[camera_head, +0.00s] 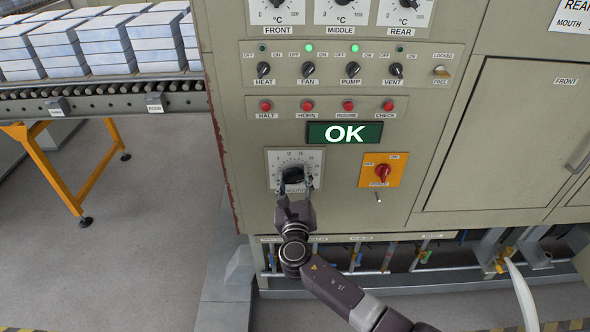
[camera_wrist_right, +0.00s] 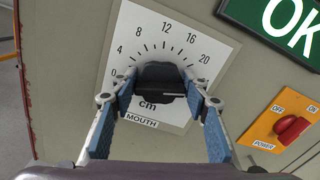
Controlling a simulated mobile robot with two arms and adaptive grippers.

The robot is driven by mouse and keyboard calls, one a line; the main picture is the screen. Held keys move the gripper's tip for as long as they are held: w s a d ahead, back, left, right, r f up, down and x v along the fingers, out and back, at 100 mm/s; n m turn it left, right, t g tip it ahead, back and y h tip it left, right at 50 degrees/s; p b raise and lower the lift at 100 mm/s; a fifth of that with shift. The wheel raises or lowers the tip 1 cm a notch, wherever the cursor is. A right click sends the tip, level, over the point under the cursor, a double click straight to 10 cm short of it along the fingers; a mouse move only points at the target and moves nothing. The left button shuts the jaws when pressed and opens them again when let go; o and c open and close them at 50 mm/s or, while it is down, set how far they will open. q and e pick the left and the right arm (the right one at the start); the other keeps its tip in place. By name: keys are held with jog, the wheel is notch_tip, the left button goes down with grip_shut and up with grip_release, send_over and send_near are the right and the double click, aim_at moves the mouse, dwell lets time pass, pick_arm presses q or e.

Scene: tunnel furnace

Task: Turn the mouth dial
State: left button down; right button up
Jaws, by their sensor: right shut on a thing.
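The mouth dial is a black knob (camera_wrist_right: 160,82) on a white scale plate (camera_wrist_right: 140,38) marked in cm and labelled MOUTH. It also shows in the head view as a dark knob (camera_head: 293,174) on its plate (camera_head: 312,160), low on the furnace's front panel. My right gripper (camera_head: 294,192) reaches up to it from below. In the right wrist view the blue-padded fingers (camera_wrist_right: 160,98) sit on either side of the knob and are shut on it. The knob's exact setting is hard to read. My left gripper is not in view.
A green OK display (camera_head: 345,133) sits just above the dial. A red power switch (camera_head: 382,172) on an orange plate is to its right. Rows of switches and red buttons (camera_head: 348,105) are higher up. A roller conveyor (camera_head: 110,100) with stacked blocks stands at left.

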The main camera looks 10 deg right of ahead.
jog(key=n+p, duration=0.2)
jog(key=n, duration=0.1)
jog(key=n+p, duration=0.3)
jog(key=shift+a+r+n, duration=0.15)
jog(key=shift+n, duration=0.15)
jog(key=n+p, duration=0.2)
jog(key=n, duration=0.1)
jog(key=shift+f+n+p, duration=0.25)
jog(key=shift+n+p, duration=0.05)
jog(key=shift+n, duration=0.4)
jog(key=o, duration=1.1)
jog(key=v, duration=1.2)
